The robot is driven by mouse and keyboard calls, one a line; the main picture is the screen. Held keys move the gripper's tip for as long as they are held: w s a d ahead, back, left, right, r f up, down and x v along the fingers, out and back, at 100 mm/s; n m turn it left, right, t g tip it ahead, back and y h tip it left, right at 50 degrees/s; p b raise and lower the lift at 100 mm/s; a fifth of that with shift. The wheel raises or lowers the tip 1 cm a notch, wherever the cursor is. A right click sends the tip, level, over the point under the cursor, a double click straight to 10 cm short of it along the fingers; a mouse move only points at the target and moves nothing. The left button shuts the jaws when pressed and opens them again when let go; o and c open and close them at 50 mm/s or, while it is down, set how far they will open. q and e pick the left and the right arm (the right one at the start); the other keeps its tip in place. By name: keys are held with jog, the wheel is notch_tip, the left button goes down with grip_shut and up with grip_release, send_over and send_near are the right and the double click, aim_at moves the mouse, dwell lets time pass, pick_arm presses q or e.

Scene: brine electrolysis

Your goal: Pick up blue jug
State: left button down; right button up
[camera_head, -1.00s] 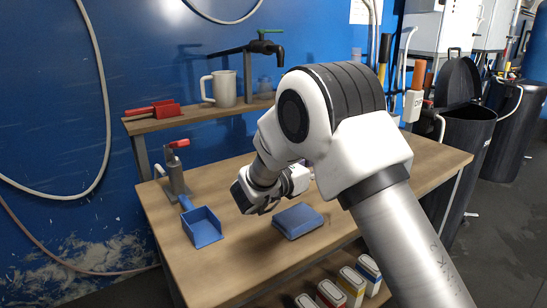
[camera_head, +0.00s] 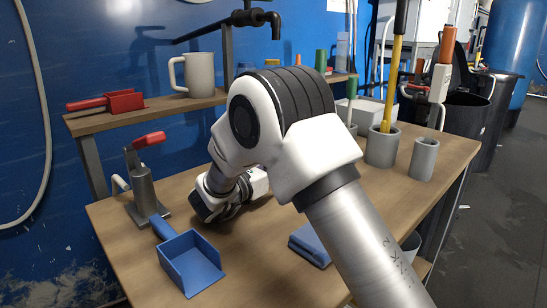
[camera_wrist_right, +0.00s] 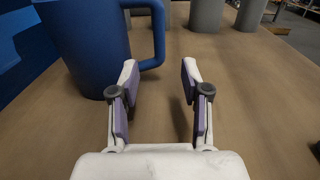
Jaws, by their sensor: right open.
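The blue jug (camera_wrist_right: 90,42) stands upright on the bench at the left of the right wrist view, its top cut off by the frame. Its handle (camera_wrist_right: 157,38) points right, just ahead of the fingertips. My right gripper (camera_wrist_right: 160,75) is open, with nothing between its fingers; the left finger is close to the jug, and I cannot tell if they touch. In the head view my right arm hides the jug, and the fingers are not clear. My left gripper is in neither view.
On the wooden bench (camera_head: 265,250) are a blue scoop (camera_head: 190,265), a clamp with a red handle (camera_head: 145,185), a blue block (camera_head: 308,245) and grey cups (camera_head: 423,158). A shelf (camera_head: 150,112) behind holds a grey mug (camera_head: 198,75) and a red tool (camera_head: 120,100).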

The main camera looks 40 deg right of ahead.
jog(key=d, duration=0.5)
jog(key=w+d, duration=0.1)
jog(key=d, duration=0.1)
jog(key=shift+w+d, duration=0.1)
jog(key=shift+d, duration=0.15)
jog(key=shift+a+r, duration=0.1)
grip_shut()
